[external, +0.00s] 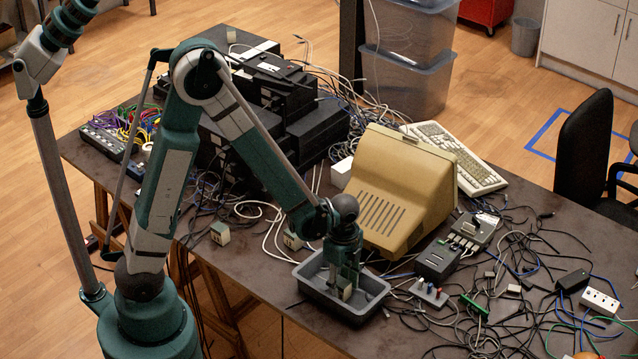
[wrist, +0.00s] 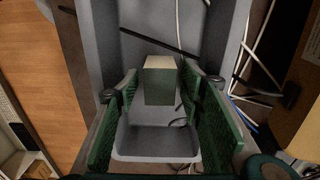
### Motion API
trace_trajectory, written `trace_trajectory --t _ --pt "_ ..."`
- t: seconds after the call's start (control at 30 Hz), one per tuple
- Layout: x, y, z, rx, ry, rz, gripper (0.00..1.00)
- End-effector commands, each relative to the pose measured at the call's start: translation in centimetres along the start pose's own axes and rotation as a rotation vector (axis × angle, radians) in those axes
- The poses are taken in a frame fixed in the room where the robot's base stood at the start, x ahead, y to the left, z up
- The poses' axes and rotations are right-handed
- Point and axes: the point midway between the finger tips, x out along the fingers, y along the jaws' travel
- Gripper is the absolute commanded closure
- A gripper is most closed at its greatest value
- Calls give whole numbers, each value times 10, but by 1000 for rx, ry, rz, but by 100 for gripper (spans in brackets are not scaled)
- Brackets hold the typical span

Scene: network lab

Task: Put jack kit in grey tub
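The grey tub (external: 312,287) stands at the table's front edge, and its grey wall also fills the wrist view (wrist: 101,40). My gripper (external: 345,284) points down into the tub. In the wrist view its two green fingers (wrist: 161,85) are apart. A small green box with a cream top (wrist: 160,82), likely the jack kit, is between and beyond the fingertips, with a gap on both sides. It also shows low in the tub in the external view (external: 347,293). I cannot tell whether it rests on the tub floor.
Two similar cream-and-green boxes stand on the table to the left, one (external: 220,233) farther and one (external: 292,240) nearer the tub. A beige monitor (external: 400,190) stands behind the tub. Tangled cables (external: 500,290) and small devices cover the right side.

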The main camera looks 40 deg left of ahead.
Motion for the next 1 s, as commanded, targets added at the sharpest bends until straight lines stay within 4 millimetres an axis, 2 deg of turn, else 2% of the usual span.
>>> trace_trajectory --t 0.57,1.0 --pt "-8 0 0 0 0 0 61" --pt "-53 0 0 0 0 0 61"
